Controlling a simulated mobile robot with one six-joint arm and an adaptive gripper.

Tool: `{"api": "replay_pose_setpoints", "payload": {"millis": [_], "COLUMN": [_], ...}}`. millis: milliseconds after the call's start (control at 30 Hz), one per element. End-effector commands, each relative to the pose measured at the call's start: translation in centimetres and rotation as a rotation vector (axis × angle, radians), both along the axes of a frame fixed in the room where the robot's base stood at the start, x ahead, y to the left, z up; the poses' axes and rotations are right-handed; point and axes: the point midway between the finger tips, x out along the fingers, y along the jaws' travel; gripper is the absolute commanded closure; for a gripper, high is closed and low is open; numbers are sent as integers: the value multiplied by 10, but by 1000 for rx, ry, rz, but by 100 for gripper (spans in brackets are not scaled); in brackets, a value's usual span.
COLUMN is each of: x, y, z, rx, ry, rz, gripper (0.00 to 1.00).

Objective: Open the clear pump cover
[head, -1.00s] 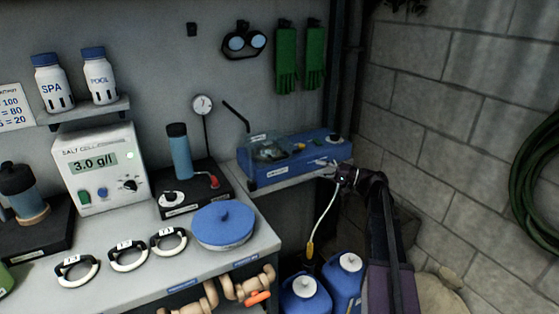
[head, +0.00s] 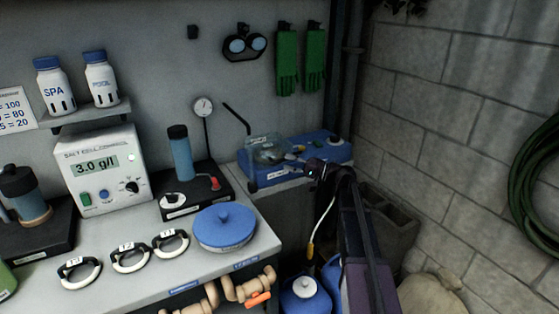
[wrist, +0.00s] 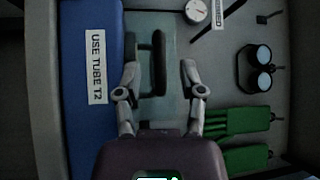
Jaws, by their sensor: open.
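The blue pump box (head: 320,152) stands at the back right of the bench in the head view. Its clear cover (head: 268,152) is over the left part and looks shut; it shows as a pale translucent panel in the wrist view (wrist: 175,108). A black bar handle (wrist: 160,62) sits on the cover there. My gripper (wrist: 160,72) is open, with one finger on each side of the handle. No finger visibly touches it, and the height gap is hard to tell. In the head view my gripper (head: 297,159) is at the cover's right side.
A blue-lidded round tub (head: 224,227) and a black stand with a blue cylinder (head: 181,155) are left of the pump. Goggles (head: 244,43) and green gloves (head: 287,65) hang behind. Blue jugs (head: 305,296) stand below. The block wall is at right.

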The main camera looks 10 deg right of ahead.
Motion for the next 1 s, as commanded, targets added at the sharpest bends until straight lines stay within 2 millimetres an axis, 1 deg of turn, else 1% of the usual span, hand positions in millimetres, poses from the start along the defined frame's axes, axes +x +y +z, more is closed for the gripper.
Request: {"api": "replay_pose_setpoints", "payload": {"millis": [33, 100, 300, 700, 733, 767, 800, 867, 900, 1000], "x": [4, 7, 14, 15, 15, 15, 15, 15, 15, 15], "y": [7, 14, 27, 30, 30, 30, 30, 30, 30, 30], "z": [2, 3, 4, 4, 4, 4, 4, 4, 4, 4], "rx": [0, 0, 0, 0, 0, 0, 0, 0, 0, 0], "ry": [0, 0, 0, -1, -1, -1, -1, 0, 0, -1], "rz": [2, 1, 0, -1, -1, -1, -1, -1, -1, -1], "gripper": [49, 49, 49, 49, 55, 64, 76, 93, 100, 100]}}
